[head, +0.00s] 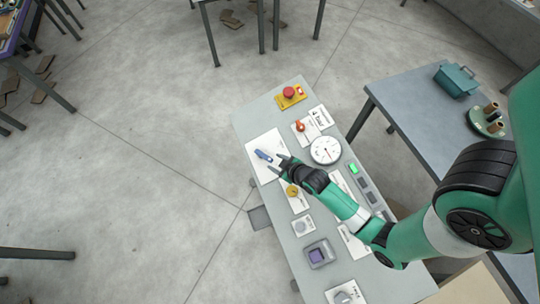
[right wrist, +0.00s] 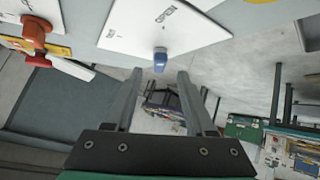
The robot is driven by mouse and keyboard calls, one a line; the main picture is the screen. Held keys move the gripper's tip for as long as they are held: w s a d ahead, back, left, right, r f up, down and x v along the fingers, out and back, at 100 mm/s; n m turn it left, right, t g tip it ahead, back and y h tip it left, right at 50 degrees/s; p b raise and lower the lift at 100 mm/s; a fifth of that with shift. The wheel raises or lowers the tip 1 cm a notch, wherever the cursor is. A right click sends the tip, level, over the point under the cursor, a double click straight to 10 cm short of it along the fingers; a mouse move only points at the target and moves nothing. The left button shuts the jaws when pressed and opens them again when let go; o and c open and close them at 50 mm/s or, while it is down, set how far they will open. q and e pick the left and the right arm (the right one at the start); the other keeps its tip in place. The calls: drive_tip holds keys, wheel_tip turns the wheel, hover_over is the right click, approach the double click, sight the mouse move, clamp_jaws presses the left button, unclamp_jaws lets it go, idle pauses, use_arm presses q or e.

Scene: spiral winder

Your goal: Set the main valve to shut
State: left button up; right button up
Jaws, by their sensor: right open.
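A blue handle (head: 264,155) sits on a white plate (head: 258,143) at the left edge of the grey control panel. I cannot read the plate's label, so I cannot tell for sure that this is the main valve. My right gripper (head: 278,163) is open, with its fingertips just right of the blue handle. In the right wrist view the blue handle (right wrist: 160,60) shows just beyond and between the open, empty fingertips (right wrist: 160,74). I cannot tell whether they touch it. My left gripper is not in view.
The panel (head: 285,249) also bears a red button (head: 289,92), an orange-red handle (head: 300,126), a round gauge (head: 325,150), a yellow knob (head: 292,190) and a green-lit indicator (head: 353,169). A side table (head: 405,96) stands at the right.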

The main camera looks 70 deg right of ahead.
sight(269, 159)
drive_tip(key=b+x, duration=0.1)
drive_tip(key=x, duration=0.4)
drive_tip(key=shift+w+f, duration=0.1)
clamp_jaws()
idle(1.2)
